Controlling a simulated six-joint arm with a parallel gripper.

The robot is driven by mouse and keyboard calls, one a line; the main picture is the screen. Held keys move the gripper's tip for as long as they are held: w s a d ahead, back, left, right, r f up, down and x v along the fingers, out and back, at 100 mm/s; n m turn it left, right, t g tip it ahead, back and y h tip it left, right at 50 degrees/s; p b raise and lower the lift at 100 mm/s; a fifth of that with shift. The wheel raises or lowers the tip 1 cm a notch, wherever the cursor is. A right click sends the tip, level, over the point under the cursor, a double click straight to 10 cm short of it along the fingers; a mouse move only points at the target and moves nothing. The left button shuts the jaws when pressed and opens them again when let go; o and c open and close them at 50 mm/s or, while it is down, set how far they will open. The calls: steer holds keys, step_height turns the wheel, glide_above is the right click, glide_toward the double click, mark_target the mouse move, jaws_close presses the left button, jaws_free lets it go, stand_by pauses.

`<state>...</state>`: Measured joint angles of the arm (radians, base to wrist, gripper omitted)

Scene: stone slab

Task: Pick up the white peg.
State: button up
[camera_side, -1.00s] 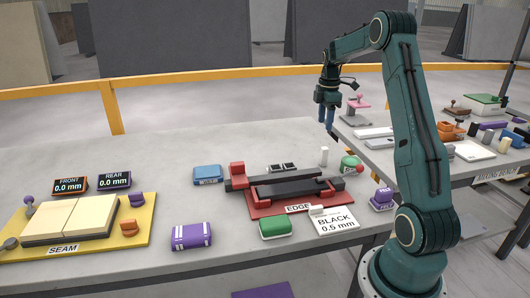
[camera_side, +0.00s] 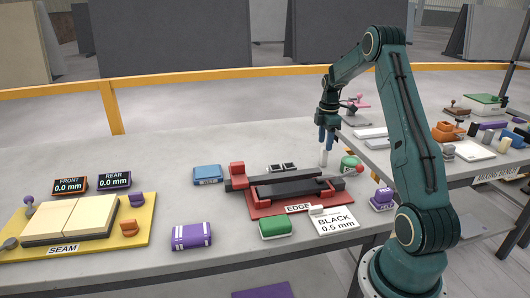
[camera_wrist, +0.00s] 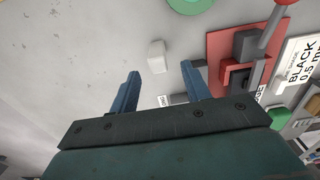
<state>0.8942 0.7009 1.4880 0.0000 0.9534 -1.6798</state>
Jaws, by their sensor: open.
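The white peg (camera_side: 323,159) stands upright on the grey slab table, behind the right end of the red EDGE fixture. In the wrist view the white peg (camera_wrist: 157,56) shows just beyond the fingertips, roughly in line with the gap between them. My gripper (camera_side: 326,144) is right above the peg, pointing down, its blue fingers overlapping the peg's top in the side view. In the wrist view my gripper (camera_wrist: 160,73) is open with nothing between its fingers. Whether the fingers touch the peg cannot be told.
The red EDGE fixture (camera_side: 262,210) with a dark bar lies close in front. A green round thing (camera_side: 348,163) stands just right of the peg. A BLACK 0.5 mm card (camera_side: 335,222) and a purple block (camera_side: 383,198) are nearer.

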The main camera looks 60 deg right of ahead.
mark_target(324, 154)
steer(key=shift+f, duration=0.7)
steer(key=shift+d+f, duration=0.15)
steer(key=shift+f, duration=2.4)
jaws_close()
